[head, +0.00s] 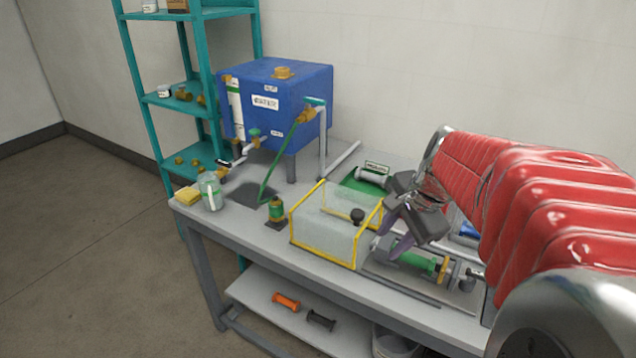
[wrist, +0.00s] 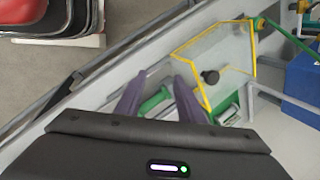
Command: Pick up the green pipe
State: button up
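A short green pipe (head: 416,260) lies level in a grey fixture near the right end of the bench in the head view. In the wrist view the green pipe (wrist: 152,104) shows between my two purple fingers, partly hidden by them. My gripper (head: 391,241) is above and slightly left of the pipe, pointing down. In the wrist view my gripper (wrist: 159,76) has its fingers apart with a gap between them. Nothing is seen held. I cannot tell how far the fingertips are above the pipe.
A clear guard with yellow edges (head: 324,255) and a black knob stands just left of the fixture. Behind it, a green mat (head: 354,187) holds a pale spool-shaped part. A blue tank (head: 300,112) with a green hose stands at the back left. A lower shelf holds orange and dark parts.

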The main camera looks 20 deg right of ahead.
aim_at(416, 257)
jog(key=d+f+m, duration=0.4)
jog(key=d+m, duration=0.6)
jog(key=d, duration=0.5)
jog(key=shift+d+f+y, duration=0.2)
jog(key=shift+d+y, duration=0.1)
jog(key=shift+d, duration=0.05)
jog(key=shift+f, duration=0.1)
jog(key=x, duration=0.8)
jog(key=shift+w+f, duration=0.15)
jog(key=shift+a, duration=0.1)
jog(key=shift+w+x, duration=0.1)
jog(key=shift+x, duration=1.2)
jog(key=shift+w+x, duration=0.15)
jog(key=shift+x, duration=1.15)
jog(key=shift+a, duration=0.1)
jog(key=shift+c, duration=0.7)
grip_shut()
